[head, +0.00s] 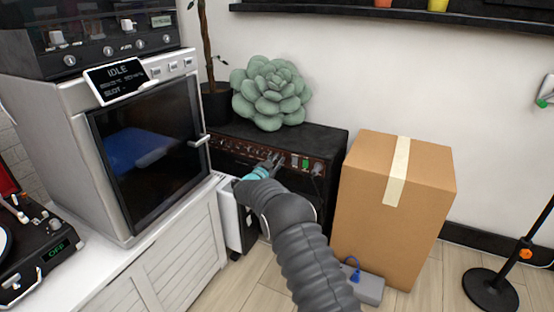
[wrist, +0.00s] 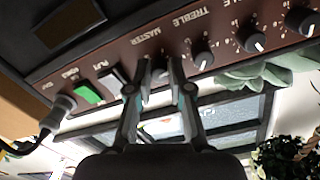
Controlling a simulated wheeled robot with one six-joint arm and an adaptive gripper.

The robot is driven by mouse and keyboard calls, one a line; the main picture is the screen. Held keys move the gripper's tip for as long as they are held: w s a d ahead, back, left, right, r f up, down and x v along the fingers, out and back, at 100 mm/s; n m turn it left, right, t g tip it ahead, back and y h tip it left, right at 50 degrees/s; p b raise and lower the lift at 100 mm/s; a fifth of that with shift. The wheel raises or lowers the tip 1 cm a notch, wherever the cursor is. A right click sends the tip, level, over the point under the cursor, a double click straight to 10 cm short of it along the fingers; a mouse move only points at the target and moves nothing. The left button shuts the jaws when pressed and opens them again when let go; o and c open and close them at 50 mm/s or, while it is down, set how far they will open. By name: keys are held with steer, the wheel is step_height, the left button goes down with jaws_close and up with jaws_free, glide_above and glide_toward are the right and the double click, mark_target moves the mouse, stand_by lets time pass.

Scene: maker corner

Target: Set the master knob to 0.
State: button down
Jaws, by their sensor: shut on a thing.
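The black amplifier (head: 332,150) stands on the floor against the wall, with a brown-red control panel (head: 228,147) on its front. In the wrist view the picture is upside down and the panel shows the printed word MASTER beside the master knob (wrist: 158,72). My gripper (wrist: 160,76) has a fingertip on each side of this knob and is shut on it. The fingers hide much of the knob, so I cannot read its pointer or scale. In the head view my gripper (head: 272,160) is at the panel's right half and covers the knob.
The treble knob (wrist: 203,59) sits close beside my fingers, with more knobs beyond it. A cardboard box (head: 385,215) stands right of the amplifier.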

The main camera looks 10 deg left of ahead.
steer(key=n+p, duration=0.1)
steer(key=n, duration=0.4)
steer(key=shift+r+n, duration=0.1)
steer(key=shift+n, duration=0.2)
steer(key=n+p, duration=0.1)
steer(key=n, duration=0.4)
steer(key=shift+n+p, duration=0.3)
steer(key=c, duration=1.3)
jaws_free()
steer(key=shift+d, duration=0.1)
steer(key=shift+c, duration=0.2)
steer(key=v, duration=1.2)
steer(key=shift+f, duration=0.3)
